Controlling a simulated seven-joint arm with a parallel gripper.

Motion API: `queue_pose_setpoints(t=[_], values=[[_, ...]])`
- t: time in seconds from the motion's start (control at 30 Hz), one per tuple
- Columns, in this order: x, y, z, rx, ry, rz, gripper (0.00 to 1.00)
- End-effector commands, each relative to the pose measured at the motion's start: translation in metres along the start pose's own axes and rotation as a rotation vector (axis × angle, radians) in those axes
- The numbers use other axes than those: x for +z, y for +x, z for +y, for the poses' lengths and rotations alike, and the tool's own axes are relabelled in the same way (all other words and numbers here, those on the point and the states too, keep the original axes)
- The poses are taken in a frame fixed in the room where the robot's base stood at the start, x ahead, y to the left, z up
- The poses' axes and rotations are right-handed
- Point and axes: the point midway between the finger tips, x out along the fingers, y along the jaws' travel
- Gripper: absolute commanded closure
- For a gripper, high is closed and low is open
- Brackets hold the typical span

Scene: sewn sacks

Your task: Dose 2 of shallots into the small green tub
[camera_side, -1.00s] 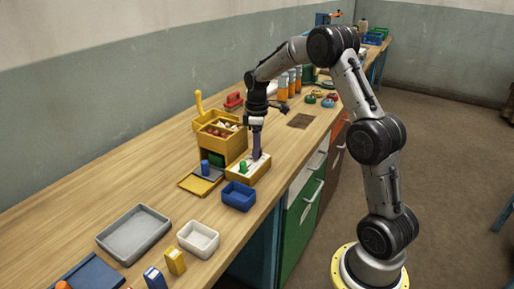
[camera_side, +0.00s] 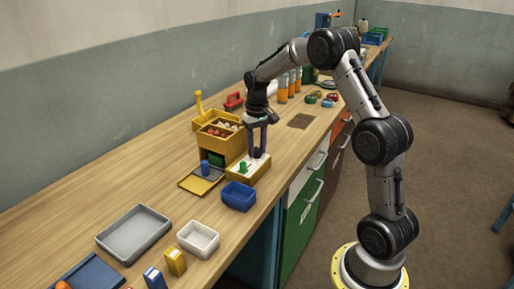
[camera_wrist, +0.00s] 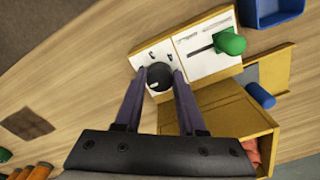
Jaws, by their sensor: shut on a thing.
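A yellow dispenser (camera_side: 230,143) stands on the bench, with reddish bulbs (camera_side: 214,131) and whitish ones in separate top compartments. At its front is a control box with a white panel (camera_wrist: 205,47). My gripper (camera_side: 257,154) points down at the panel and is shut on a black dial knob (camera_wrist: 158,77), a finger on each side. Numerals 3 and 4 show beside the knob. A green slider handle (camera_wrist: 231,42) sits at its slot, next to the dial. A dark green thing (camera_side: 217,159) shows in the dispenser's lower opening; I cannot tell whether it is the small tub.
A blue tub (camera_side: 239,196), a white tub (camera_side: 198,238) and a grey tray (camera_side: 135,234) lie nearer. Bare bench lies along the wall.

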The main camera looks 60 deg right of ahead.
Motion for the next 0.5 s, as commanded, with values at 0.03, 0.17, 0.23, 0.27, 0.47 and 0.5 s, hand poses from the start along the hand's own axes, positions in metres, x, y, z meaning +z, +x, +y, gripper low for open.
queue_pose_setpoints(t=[0.03, 0.17, 0.23, 0.27, 0.47, 0.5], values=[[-0.0003, -0.0018, 0.0001, 0.000, 0.044, 0.003, 1.00], [-0.0006, -0.0022, 0.0001, 0.000, 0.164, 0.004, 1.00], [-0.0006, -0.0022, 0.0001, 0.000, 0.226, 0.004, 1.00], [-0.0006, -0.0022, 0.0001, 0.000, 0.251, 0.004, 1.00], [-0.0006, -0.0020, 0.0001, -0.001, 0.400, 0.003, 1.00], [-0.0006, -0.0021, 0.0001, -0.001, 0.424, 0.003, 1.00]])
